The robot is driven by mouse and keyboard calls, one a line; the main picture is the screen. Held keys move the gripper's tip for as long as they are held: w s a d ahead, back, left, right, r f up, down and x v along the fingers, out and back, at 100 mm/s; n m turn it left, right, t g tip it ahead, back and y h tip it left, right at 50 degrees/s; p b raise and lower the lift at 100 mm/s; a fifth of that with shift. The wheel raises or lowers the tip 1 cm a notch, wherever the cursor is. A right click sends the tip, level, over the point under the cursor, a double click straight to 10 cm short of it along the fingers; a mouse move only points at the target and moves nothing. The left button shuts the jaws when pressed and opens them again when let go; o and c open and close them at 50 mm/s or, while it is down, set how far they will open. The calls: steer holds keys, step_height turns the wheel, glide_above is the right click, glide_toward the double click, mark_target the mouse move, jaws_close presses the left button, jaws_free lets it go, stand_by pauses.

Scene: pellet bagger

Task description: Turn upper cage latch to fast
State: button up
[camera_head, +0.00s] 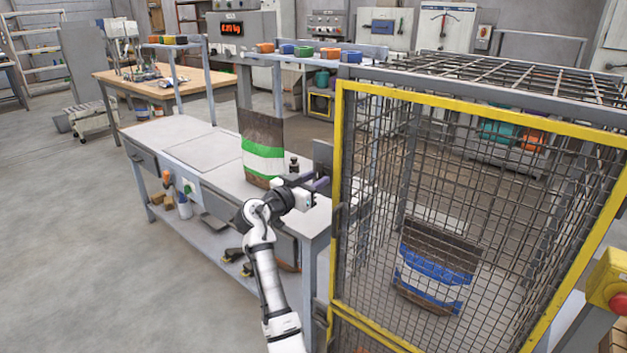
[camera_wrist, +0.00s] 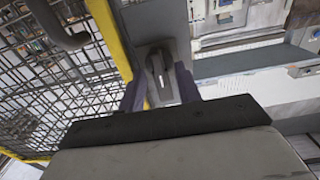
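The upper cage latch (camera_head: 322,156) is a grey plate beside the yellow-framed cage door (camera_head: 338,130), partly hidden by my gripper in the head view. In the wrist view the latch (camera_wrist: 158,68) shows a grey upright lever on its plate, next to the yellow frame edge. My gripper (camera_head: 320,184) is at the latch's lower part. In the wrist view its two purple fingers (camera_wrist: 160,92) stand apart, one on each side of the lever. I cannot tell whether either finger touches it. Whether the latch is fast is unclear.
A lower latch (camera_head: 321,312) sits further down the cage edge. The workbench (camera_head: 195,140) at left carries a brown, green and white bag (camera_head: 262,150). A blue-striped bag (camera_head: 436,268) stands inside the cage. A red stop button (camera_head: 619,302) is at right. The floor at left is clear.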

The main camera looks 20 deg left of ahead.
jaws_close()
steer(key=shift+f+b, duration=0.15)
steer(key=shift+b, duration=0.25)
steer(key=m+b, duration=0.9)
steer(key=b, duration=0.2)
steer(key=m+b, duration=0.8)
steer(key=b, duration=0.2)
steer(key=shift+s+d+f+m+b, duration=0.1)
steer(key=shift+d+f+m+b, duration=0.1)
steer(key=shift+m+b, duration=0.2)
